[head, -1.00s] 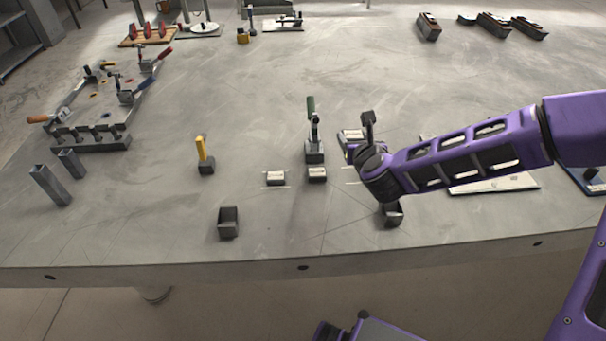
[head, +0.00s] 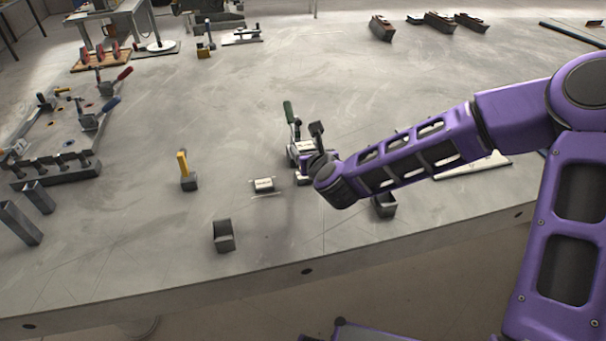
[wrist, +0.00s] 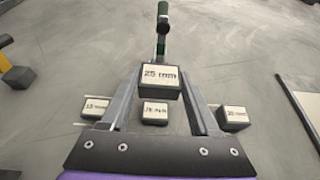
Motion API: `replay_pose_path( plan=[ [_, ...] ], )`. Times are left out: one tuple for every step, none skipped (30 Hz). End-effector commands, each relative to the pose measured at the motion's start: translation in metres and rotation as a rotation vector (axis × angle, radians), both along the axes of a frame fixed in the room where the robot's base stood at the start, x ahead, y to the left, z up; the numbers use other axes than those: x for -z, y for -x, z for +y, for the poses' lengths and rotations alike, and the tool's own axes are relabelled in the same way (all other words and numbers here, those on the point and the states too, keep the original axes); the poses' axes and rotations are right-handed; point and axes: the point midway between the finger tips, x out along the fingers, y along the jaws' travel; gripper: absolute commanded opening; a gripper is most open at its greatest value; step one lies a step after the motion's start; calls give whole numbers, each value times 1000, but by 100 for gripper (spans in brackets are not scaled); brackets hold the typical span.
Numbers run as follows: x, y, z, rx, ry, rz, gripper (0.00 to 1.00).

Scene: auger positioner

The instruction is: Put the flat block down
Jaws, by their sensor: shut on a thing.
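My gripper (wrist: 160,82) is shut on a flat block (wrist: 160,74) with a dark body and a white top labelled 25 mm. The held block sits between the fingertips in the wrist view. A middle block (wrist: 155,112) shows below it between the fingers, its label partly unclear. A left block (wrist: 96,107) and a right block (wrist: 234,118) lie outside the fingers. A green-handled clamp (wrist: 162,22) stands just beyond the held block; its handle also shows in the head view (head: 289,111). The gap under the held block is unclear.
A white-topped block (head: 263,185) sits between marked lines left of my wrist. A yellow-handled tool (head: 185,171) stands to the left. The table middle behind the clamp is clear.

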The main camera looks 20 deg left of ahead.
Motion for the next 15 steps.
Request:
replay_pose_path(
  plan=[
    [12, 0, 1, -2, -1, 0, 0],
    [17, 0, 1, -2, -1, 0, 0],
    [23, 0, 1, -2, -1, 0, 0],
    [25, 0, 1, -2, -1, -2, 0],
    [28, 0, 1, -1, -1, -3, 0],
    [30, 0, 1, -1, -2, -2, 0],
    [32, 0, 1, -1, -2, -2, 0],
    [34, 0, 1, -1, -2, -2, 0],
    [37, 0, 1, -1, -2, -2, 0],
    [40, 0, 1, -2, -2, -1, 0],
    [43, 0, 1, -2, -2, -1, 0],
    [49, 0, 1, -2, -2, -1, 0],
    [54, 0, 1, -1, -1, -1, 0],
    [59, 0, 1, -1, -1, -1, 0],
    [64, 0, 1, -1, -1, -2, 0]
  ],
)
